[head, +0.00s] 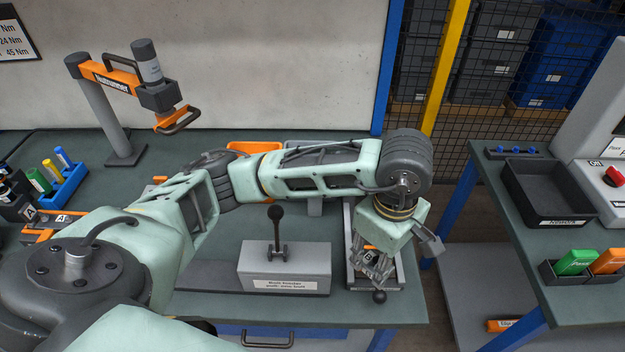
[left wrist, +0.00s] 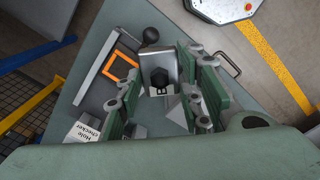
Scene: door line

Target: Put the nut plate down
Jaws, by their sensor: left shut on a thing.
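My left gripper (head: 372,274) reaches down at the right end of the bench, over a grey tray-like fixture (head: 398,283) with a black ball knob. In the left wrist view its two green-backed fingers (left wrist: 163,98) stand on either side of a pale metal plate with a black hex nut, which I take for the nut plate (left wrist: 158,59). The gripper is shut on this plate. The fingers hide most of it in the head view, and I cannot tell whether it touches the fixture. An orange square outline (left wrist: 108,66) lies on the fixture beside it. My right gripper is not in view.
A grey block with a black lever (head: 284,267) stands left of the fixture. An orange arm on a grey post (head: 105,115) is at the back left. A second bench with a black tray (head: 545,192) stands right, across a gap.

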